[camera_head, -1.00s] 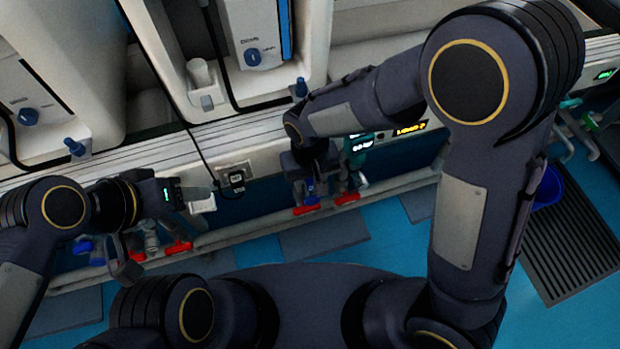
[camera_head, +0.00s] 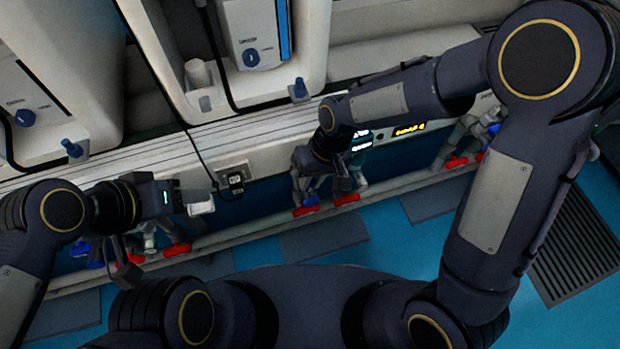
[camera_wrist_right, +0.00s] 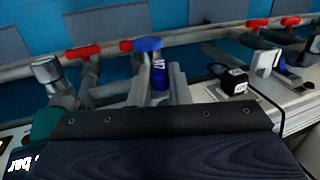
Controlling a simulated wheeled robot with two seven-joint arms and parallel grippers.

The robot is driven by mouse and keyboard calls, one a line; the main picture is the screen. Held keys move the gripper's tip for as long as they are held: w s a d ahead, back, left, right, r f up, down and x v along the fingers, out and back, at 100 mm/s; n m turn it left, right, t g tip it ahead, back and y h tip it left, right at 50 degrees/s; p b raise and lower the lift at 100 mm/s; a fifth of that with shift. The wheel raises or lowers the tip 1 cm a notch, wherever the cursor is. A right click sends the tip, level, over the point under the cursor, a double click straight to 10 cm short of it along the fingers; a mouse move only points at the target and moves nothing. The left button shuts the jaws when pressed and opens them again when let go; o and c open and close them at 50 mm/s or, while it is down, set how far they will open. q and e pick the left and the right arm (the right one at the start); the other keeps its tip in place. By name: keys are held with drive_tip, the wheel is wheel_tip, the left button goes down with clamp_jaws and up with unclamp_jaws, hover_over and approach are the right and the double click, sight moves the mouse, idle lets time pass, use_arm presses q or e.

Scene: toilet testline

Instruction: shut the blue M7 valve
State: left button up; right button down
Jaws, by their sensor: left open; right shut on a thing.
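The blue M7 valve (camera_wrist_right: 149,45) shows in the right wrist view, with its blue handle on top and a labelled blue body below. My right gripper (camera_wrist_right: 154,88) has its grey fingers on either side of the blue body and is shut on it. In the head view my right gripper (camera_head: 326,188) reaches down to the pipe and mostly hides the valve; a bit of its blue (camera_head: 311,199) shows. My left gripper (camera_head: 137,250) is open and hangs near other valves at the left; its fingers are only partly visible.
Red handles (camera_head: 346,198) sit close beside the blue valve along the pale pipe rail (camera_head: 400,184). More red handles (camera_head: 178,249) are at the left and right (camera_head: 456,161). A black plug (camera_wrist_right: 230,80) sits on the white bench. The blue floor in front holds grey plates.

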drive_tip(key=shift+d+f+g+y+b, duration=0.2)
drive_tip(key=shift+g+y+b, duration=0.15)
drive_tip(key=shift+y, duration=0.85)
drive_tip(key=shift+r, duration=0.1)
drive_tip(key=c, duration=1.4)
unclamp_jaws()
drive_tip(key=shift+o, duration=0.2)
drive_tip(key=shift+w+r, duration=0.1)
drive_tip(key=p+v, duration=0.2)
drive_tip(key=v, duration=0.5)
drive_tip(key=shift+d+r+p, duration=0.2)
drive_tip(key=shift+r+p, duration=0.05)
drive_tip(key=shift+p, duration=0.1)
